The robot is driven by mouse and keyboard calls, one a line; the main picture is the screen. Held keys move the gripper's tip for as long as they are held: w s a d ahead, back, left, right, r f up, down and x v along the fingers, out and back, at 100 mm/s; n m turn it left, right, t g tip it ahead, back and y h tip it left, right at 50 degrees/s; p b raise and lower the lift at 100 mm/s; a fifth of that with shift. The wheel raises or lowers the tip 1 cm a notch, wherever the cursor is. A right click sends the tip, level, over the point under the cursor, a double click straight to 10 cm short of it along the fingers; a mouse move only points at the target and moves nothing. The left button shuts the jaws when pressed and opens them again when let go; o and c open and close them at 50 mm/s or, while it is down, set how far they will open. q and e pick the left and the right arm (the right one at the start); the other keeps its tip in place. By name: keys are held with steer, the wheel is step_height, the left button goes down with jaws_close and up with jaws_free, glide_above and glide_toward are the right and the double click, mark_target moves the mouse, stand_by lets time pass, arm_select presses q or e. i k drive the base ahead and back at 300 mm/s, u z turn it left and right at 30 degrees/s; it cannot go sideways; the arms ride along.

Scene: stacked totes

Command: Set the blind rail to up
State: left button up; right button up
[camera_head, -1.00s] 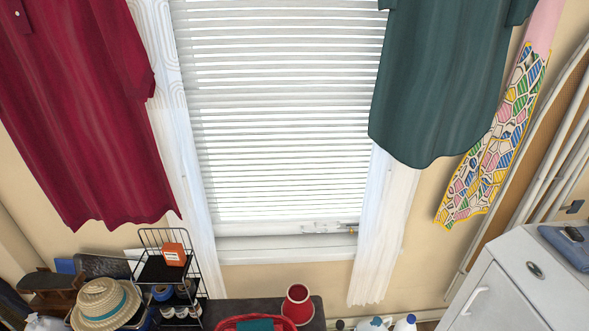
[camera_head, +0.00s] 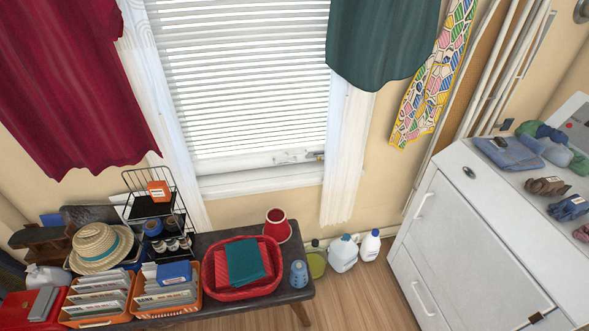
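The white window blind (camera_head: 245,75) hangs over the window in the middle of the head view, its slats lowered nearly to the sill. Its bottom rail (camera_head: 245,162) lies just above the white sill, with a small metal piece (camera_head: 287,158) and a dark knob (camera_head: 316,156) at the right end. The top of the blind is out of the picture. Neither of my grippers shows in the head view.
A dark bench (camera_head: 205,240) below the window holds a red basket (camera_head: 222,292), orange file bins, a wire rack (camera_head: 150,185) and a straw hat (camera_head: 98,245). Bottles (camera_head: 343,254) stand on the floor. A white cabinet (camera_head: 480,245) is at right. Clothes hang on both sides.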

mark_target(318, 146)
steer(key=k, duration=0.1)
steer(key=z, duration=1.1)
steer(key=i, duration=0.55)
steer(key=u, duration=0.3)
